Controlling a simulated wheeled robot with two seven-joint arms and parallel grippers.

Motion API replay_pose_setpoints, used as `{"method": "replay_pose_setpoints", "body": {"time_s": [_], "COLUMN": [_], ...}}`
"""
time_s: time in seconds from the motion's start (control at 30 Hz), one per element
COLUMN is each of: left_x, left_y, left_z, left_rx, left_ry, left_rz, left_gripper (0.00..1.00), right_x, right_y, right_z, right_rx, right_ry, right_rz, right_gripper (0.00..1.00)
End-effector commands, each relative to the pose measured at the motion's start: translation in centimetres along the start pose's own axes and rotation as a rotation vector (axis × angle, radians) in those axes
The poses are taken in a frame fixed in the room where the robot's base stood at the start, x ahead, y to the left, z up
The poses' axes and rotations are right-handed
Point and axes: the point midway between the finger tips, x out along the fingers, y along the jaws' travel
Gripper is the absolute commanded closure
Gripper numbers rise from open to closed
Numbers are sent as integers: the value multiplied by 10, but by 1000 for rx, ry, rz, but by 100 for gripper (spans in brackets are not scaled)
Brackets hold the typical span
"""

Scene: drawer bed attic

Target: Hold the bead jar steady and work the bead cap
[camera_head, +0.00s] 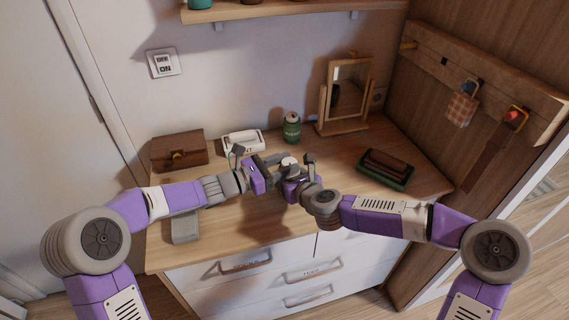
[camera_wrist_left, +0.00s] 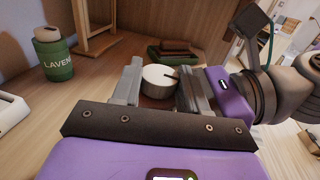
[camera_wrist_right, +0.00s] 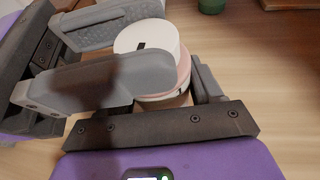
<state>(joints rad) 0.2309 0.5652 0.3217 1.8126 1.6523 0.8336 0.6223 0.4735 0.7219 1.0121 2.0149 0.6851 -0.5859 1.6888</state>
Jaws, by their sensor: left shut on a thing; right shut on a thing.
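The bead cap (camera_head: 289,161) is a white round lid with a dark mark on top, in the middle of the dresser top. It also shows between my left fingers in the left wrist view (camera_wrist_left: 160,78) and in the right wrist view (camera_wrist_right: 150,38). Below it is the bead jar (camera_wrist_right: 180,98), upright, with a pink band and a partly hidden label. My left gripper (camera_wrist_left: 161,88) is shut across the cap from the left. My right gripper (camera_head: 300,180) is shut on the jar lower down, from the right. Fingers hide most of the jar.
A green jar (camera_head: 291,128), a mirror (camera_head: 345,95), a white box (camera_head: 243,142) and a brown chest (camera_head: 179,150) stand along the back. A green tray (camera_head: 384,178) lies at right, a grey block (camera_head: 184,229) at front left. The dresser top (camera_head: 240,225) is bare in front.

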Motion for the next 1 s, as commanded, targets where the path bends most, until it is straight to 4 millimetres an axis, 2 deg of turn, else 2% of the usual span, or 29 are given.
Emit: {"method": "replay_pose_setpoints", "body": {"time_s": [0.2,0.23,0.3,0.67,1.0], "left_x": [0,0,0,-5,-55], "left_y": [1,1,1,0,1], "left_z": [2,2,2,1,1], "left_rx": [2,2,2,1,1], "left_ry": [-3,-3,-3,0,-1], "left_rz": [1,1,1,0,3], "left_gripper": [87,54,46,46,46], "right_x": [0,0,0,0,0], "right_y": [2,2,2,0,0], "right_z": [-1,-1,-1,-1,-1], "right_rx": [-4,-4,-4,-2,-1], "right_ry": [2,2,2,1,1], "right_rz": [4,4,4,1,-1], "right_gripper": [70,70,70,70,70]}}
